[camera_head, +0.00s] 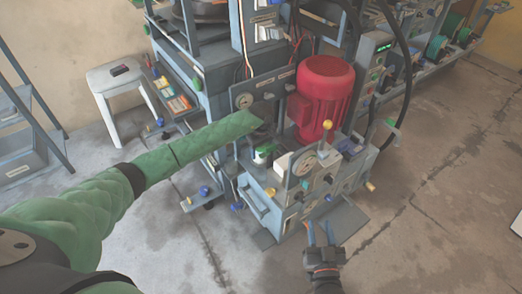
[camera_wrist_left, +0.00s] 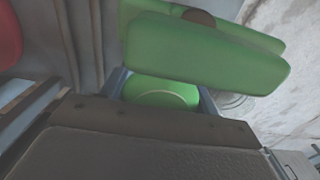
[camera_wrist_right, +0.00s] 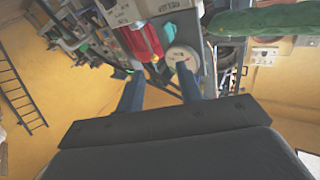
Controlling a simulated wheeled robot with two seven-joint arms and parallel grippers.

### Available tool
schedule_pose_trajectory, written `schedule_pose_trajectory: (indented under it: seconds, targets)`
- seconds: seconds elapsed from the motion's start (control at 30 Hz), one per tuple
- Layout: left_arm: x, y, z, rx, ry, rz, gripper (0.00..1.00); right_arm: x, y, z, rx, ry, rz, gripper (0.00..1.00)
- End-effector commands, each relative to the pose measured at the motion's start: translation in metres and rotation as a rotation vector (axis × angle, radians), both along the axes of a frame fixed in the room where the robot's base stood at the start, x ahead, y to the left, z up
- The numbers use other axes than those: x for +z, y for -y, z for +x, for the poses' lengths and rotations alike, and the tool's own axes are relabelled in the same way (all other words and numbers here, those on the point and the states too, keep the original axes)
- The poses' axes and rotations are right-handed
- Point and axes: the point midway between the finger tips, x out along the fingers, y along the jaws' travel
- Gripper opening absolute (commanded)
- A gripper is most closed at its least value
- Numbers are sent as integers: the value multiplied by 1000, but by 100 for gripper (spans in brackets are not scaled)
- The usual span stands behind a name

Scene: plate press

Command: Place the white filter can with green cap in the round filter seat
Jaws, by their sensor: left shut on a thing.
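The white filter can (camera_head: 263,158) with its green cap (camera_head: 264,149) is at the left end of the press machine, just below the end of my green left arm. My left gripper (camera_head: 260,139) is shut on it, mostly hidden by my arm. In the left wrist view the green cap (camera_wrist_left: 160,93) sits between the fingers. A pale round ring (camera_wrist_left: 235,101) shows beside the right finger there; I cannot tell if it is the filter seat. The can's base is hidden in the left wrist view. My right gripper (camera_head: 320,235) is open and empty, low in front of the machine.
A red motor (camera_head: 322,92) stands on the machine, right of the can. A gauge (camera_head: 304,164), knobs and a yellow-topped lever (camera_head: 327,126) are near the front. A white stool (camera_head: 118,92) stands at the left. Floor at the right is mostly clear.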

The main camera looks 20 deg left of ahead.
Motion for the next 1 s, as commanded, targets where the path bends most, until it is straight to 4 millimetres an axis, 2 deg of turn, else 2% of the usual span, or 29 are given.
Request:
schedule_pose_trajectory:
  seconds: [0.27,0.87,0.9,0.97,1.0]
  targets:
    - [0,0,0,0,0,0,31,-2,0,1,1,3,-1,36]
    - [-2,0,0,0,0,0,31,8,0,-2,-3,39,9,36]
    - [-2,0,0,0,-1,1,68,10,0,-2,-3,41,10,36]
    - [-2,0,0,0,-1,1,80,11,0,-1,-4,43,9,36]
    - [-2,0,0,0,-1,1,82,11,0,-1,-4,43,9,36]
